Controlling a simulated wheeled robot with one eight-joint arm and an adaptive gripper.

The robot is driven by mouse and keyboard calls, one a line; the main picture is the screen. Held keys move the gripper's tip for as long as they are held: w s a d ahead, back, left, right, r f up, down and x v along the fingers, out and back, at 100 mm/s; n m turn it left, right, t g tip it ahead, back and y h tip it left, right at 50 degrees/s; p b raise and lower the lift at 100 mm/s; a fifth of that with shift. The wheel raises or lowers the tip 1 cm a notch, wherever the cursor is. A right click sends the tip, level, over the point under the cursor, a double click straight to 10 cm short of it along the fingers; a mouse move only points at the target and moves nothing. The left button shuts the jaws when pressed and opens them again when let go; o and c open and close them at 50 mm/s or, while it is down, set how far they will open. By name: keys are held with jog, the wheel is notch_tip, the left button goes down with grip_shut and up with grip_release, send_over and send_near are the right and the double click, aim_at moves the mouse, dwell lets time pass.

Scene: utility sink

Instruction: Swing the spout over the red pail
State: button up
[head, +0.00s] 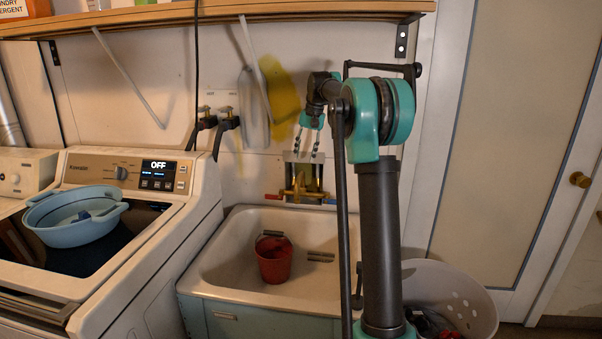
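The red pail (274,262) stands upright in the left part of the white sink basin, its dark handle at the rim. The brass faucet with its spout (304,187) is on the back wall above the sink, above and to the right of the pail. It has a red handle on its left and a blue one on its right. The spout's exact direction is hard to tell. My gripper (306,150) points down just above the faucet, fingers apart with nothing seen between them. Whether it touches the faucet cannot be told.
My arm hides the sink's right part. A washing machine (143,163) with a blue basin (78,232) stands left. Hose valves (216,120) are on the wall under a wooden shelf (215,15). A white laundry basket (455,285) stands right of the sink (222,262).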

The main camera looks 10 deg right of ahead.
aim_at(300, 174)
jog(key=f, duration=0.2)
jog(key=a+f, duration=0.1)
jog(key=f, duration=0.4)
jog(key=shift+w+a+f, duration=0.2)
jog(key=shift+f, duration=0.05)
grip_shut()
